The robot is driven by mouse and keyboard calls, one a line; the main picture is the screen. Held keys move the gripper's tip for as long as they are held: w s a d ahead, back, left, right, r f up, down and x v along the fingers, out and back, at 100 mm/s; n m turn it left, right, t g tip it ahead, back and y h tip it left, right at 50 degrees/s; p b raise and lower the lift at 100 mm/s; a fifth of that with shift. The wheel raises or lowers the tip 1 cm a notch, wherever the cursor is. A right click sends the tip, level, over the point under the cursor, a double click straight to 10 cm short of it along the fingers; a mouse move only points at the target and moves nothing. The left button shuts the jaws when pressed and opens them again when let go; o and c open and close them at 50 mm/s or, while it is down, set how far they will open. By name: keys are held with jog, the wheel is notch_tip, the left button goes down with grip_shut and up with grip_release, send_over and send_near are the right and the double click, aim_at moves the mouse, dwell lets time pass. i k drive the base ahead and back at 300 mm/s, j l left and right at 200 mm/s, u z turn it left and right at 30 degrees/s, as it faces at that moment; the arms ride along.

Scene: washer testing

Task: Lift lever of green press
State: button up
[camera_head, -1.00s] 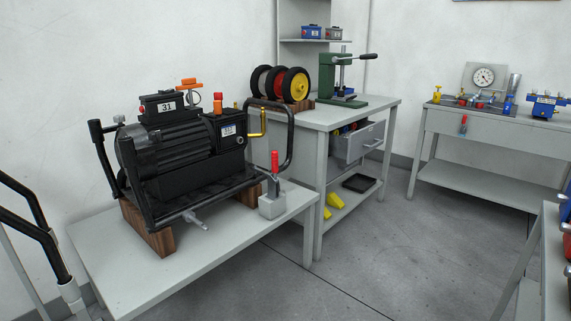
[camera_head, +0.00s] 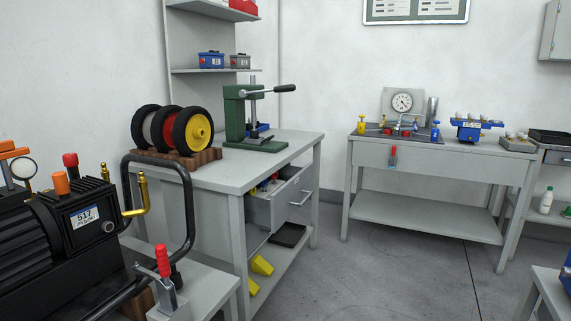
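The green press (camera_head: 236,117) stands upright on the grey workbench (camera_head: 228,178), near its back right part. Its lever (camera_head: 272,90) has a dark handle (camera_head: 285,88) and sticks out to the right from the top of the press, roughly level with a slight upward tilt. A metal ram column (camera_head: 253,98) shows at the press head, above a dark green base (camera_head: 256,146). My gripper is not in view, so its state and its distance from the lever cannot be seen.
Several wheels (camera_head: 199,129) stand on a wooden rack left of the press. A drawer (camera_head: 281,201) of the workbench is pulled open. A black compressor (camera_head: 55,235) with tube frame is at the near left. Another bench (camera_head: 434,160) stands right; grey floor (camera_head: 380,275) between is clear.

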aim_at(287, 88)
jog(key=i+l+z, duration=0.1)
jog(key=i+z, duration=0.3)
jog(key=i, duration=0.15)
jog(key=i+j+z, duration=0.1)
jog(key=i+z, duration=0.35)
jog(key=i, duration=0.15)
jog(key=i+l, duration=0.1)
jog(key=i, duration=1.35)
jog(key=i+j, duration=0.1)
jog(key=j, duration=0.65)
jog(key=i+u, duration=0.05)
